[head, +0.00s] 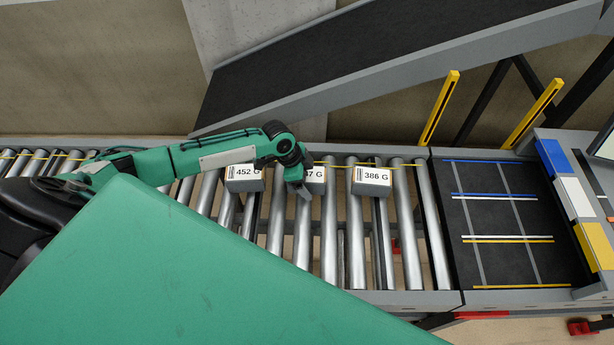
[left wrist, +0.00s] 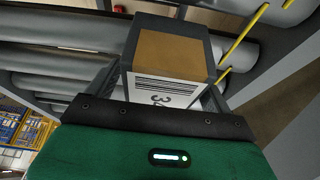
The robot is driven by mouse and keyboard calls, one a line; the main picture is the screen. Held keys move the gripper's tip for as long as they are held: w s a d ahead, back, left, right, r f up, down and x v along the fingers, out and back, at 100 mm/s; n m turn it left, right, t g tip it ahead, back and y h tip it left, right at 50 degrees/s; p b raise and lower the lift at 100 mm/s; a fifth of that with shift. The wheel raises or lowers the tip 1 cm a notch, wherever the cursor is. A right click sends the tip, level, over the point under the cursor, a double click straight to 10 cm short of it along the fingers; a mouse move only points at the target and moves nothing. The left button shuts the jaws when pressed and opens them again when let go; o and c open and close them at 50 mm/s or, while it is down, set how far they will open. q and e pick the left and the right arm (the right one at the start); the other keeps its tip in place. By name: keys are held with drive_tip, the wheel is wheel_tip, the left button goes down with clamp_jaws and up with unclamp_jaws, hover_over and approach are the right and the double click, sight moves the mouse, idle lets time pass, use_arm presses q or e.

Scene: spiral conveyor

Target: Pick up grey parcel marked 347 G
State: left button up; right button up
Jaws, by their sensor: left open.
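The grey parcel marked 347 G (head: 318,174) sits on the rollers between two other parcels. In the head view my left gripper covers its left part, so only the end of its label shows. In the left wrist view the parcel (left wrist: 172,55) shows a tan face, grey edges and a white barcode label with "34" readable. My left gripper (head: 303,188) is open, with its fingers on either side of the parcel in the left wrist view. I cannot tell whether the fingers touch it. My right gripper is not in view.
Parcel 452 G (head: 245,178) stands close on the left and parcel 386 G (head: 371,181) on the right. The roller conveyor (head: 330,240) leads right to a dark table with coloured lines (head: 510,220). A sloping dark belt (head: 350,55) rises behind; yellow posts (head: 440,108) stand near it.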

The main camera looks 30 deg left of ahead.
use_arm(q)
drive_tip(key=shift+f, duration=0.2)
idle(0.4)
drive_tip(key=c, duration=1.3)
